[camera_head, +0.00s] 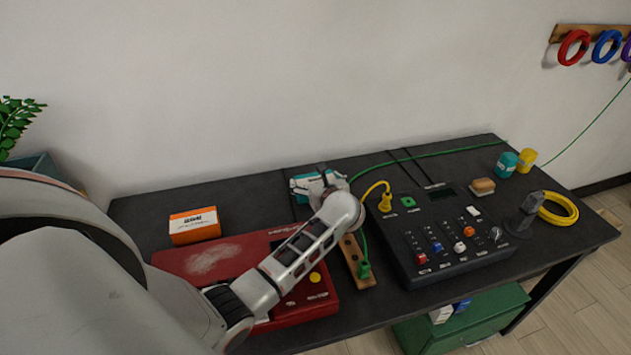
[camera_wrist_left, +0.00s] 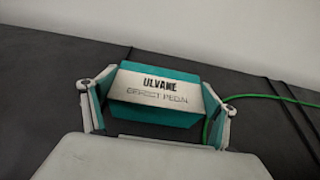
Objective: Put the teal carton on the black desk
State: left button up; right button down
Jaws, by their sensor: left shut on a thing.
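The teal carton (camera_wrist_left: 158,87) has a white label reading "ULVANE" and sits between the fingers of my left gripper (camera_wrist_left: 157,115) in the left wrist view. My left gripper is shut on it. In the head view the teal carton (camera_head: 299,186) is partly hidden by my left gripper (camera_head: 318,184), at the back middle of the black desk (camera_head: 255,193). I cannot tell whether the carton touches the desk top. My right gripper is not in view.
A red case (camera_head: 205,263) lies under my left arm. An orange box (camera_head: 195,226) stands behind it. A black control panel (camera_head: 460,258) with knobs and a yellow cable is to the right. A green cable (camera_head: 420,157) runs along the back.

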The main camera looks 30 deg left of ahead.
pick_arm(q)
jog(key=o, duration=1.2)
jog(key=shift+f, duration=0.1)
jog(key=v, duration=1.2)
jog(key=shift+r+p, duration=0.2)
jog(key=shift+p, duration=0.2)
jog(key=shift+w, duration=0.1)
